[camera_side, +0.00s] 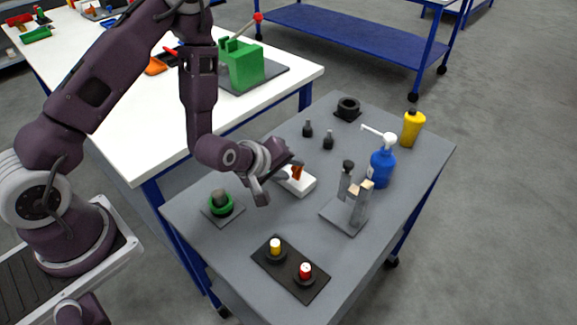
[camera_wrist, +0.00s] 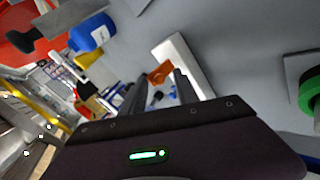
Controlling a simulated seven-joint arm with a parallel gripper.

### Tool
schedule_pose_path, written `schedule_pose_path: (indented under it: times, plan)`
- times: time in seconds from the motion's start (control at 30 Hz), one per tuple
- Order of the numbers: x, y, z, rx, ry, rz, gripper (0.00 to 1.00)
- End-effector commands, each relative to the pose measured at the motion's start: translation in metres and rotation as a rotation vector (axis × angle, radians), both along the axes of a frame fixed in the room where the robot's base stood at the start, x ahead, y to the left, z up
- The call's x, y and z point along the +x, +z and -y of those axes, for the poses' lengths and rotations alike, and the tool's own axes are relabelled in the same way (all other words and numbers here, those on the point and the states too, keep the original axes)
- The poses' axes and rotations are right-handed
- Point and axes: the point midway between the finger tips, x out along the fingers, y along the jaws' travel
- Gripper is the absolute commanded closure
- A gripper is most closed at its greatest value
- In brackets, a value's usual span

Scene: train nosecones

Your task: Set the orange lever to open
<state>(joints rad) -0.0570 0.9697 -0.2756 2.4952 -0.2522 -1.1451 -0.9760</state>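The orange lever (camera_side: 297,173) stands on a white block (camera_side: 301,185) on the grey table, near the middle of the side view. In the wrist view the orange lever (camera_wrist: 160,73) shows just beyond my fingertips, roughly between them, with the white block (camera_wrist: 188,62) behind and to the right. My gripper (camera_side: 278,178) is open, its two fingers apart with nothing held. It is low over the table, at the left side of the lever. In the wrist view my gripper (camera_wrist: 158,90) shows a gap between the dark fingers. Contact with the lever cannot be told.
A green ring part (camera_side: 220,204) lies left of the block. A grey upright fixture (camera_side: 352,203), a blue pump bottle (camera_side: 382,166) and a yellow bottle (camera_side: 412,129) stand to the right. A black plate (camera_side: 290,270) with yellow and red buttons lies in front. Small black pegs (camera_side: 328,141) stand behind.

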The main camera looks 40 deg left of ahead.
Motion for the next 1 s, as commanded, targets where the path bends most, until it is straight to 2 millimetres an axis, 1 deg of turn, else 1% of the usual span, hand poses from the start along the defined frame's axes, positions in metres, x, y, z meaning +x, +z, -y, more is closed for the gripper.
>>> schedule_pose_path:
  times: [0.2, 0.37, 0.47, 0.6, 0.7, 0.83, 1.0]
  plan:
    - [-0.006, 0.002, 0.002, 0.007, -0.014, -0.002, 0.63]
    - [-0.016, 0.011, 0.003, 0.010, -0.019, -0.003, 0.63]
    - [-0.021, 0.020, 0.002, 0.005, -0.009, 0.003, 0.63]
    - [-0.020, 0.057, 0.002, -0.003, -0.002, 0.009, 0.63]
    - [-0.021, 0.075, 0.001, -0.004, 0.001, 0.006, 0.63]
    - [-0.021, 0.088, 0.000, -0.003, 0.002, 0.002, 0.63]
    - [-0.022, 0.091, 0.000, 0.000, 0.000, -0.001, 0.63]
